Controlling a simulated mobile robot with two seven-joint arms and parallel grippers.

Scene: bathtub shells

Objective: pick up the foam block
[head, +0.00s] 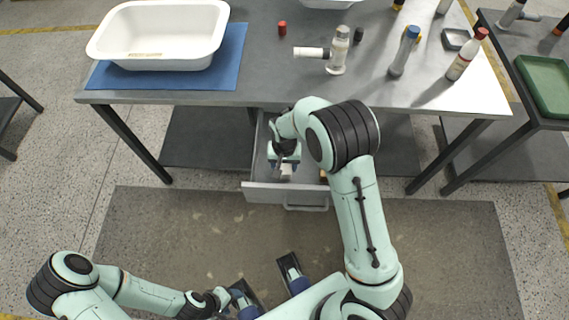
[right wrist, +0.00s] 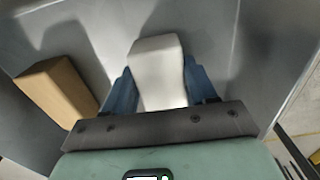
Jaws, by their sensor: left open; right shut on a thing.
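A pale grey-white block, which I take for the foam block (right wrist: 158,72), stands between the blue fingers of my right gripper (right wrist: 160,88) in the right wrist view. The fingers are shut on its two sides. In the head view my right gripper (head: 284,170) is down inside the open drawer (head: 262,193) under the table, and the arm hides part of the drawer. I cannot tell whether the block touches the drawer floor. My left gripper (head: 267,284) is open and empty, low near my base, away from the drawer.
A tan block (right wrist: 56,88) lies in the drawer left of my right gripper. The drawer walls are close around. Above is the grey tabletop (head: 262,75) with a white tub (head: 160,32) on a blue mat (head: 232,58) and several bottles. A side table holds a green tray (head: 548,85).

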